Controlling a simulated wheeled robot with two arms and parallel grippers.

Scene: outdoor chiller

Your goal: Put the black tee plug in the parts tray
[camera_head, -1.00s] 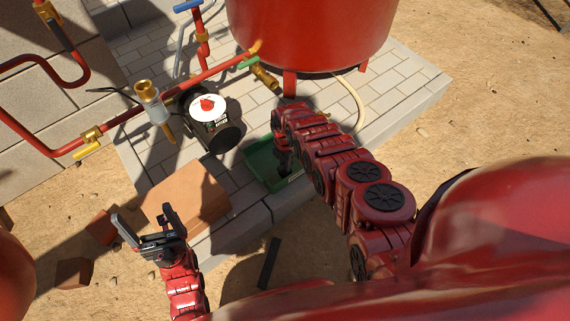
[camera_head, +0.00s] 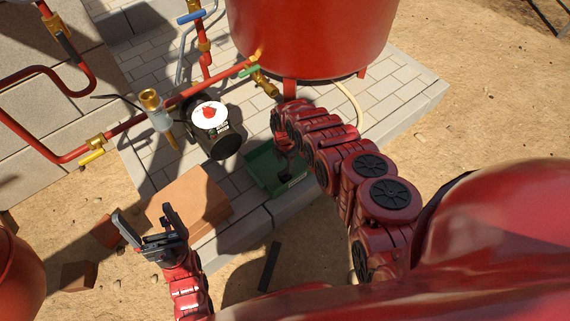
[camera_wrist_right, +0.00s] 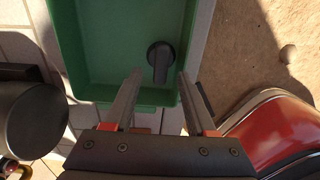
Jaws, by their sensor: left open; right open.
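The green parts tray (camera_head: 262,168) sits on the paving below the red tank, and its near wall shows in the right wrist view (camera_wrist_right: 90,92). The black tee plug (camera_wrist_right: 161,62), with a round head and a short bar, lies on the tray floor near one side wall. In the head view, a small dark shape in the tray (camera_head: 285,178) appears to be the plug. My right gripper (camera_wrist_right: 160,76) is open and empty above the tray, the plug showing between and beyond its fingertips; my arm partly hides it in the head view. My left gripper (camera_head: 143,213) is open and empty at lower left.
A black pump with a white top (camera_head: 212,130) stands left of the tray. A large red tank (camera_head: 310,35) rises behind it. Red pipes with brass valves (camera_head: 95,150) run along the left. A brown block (camera_head: 195,200) lies by my left gripper.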

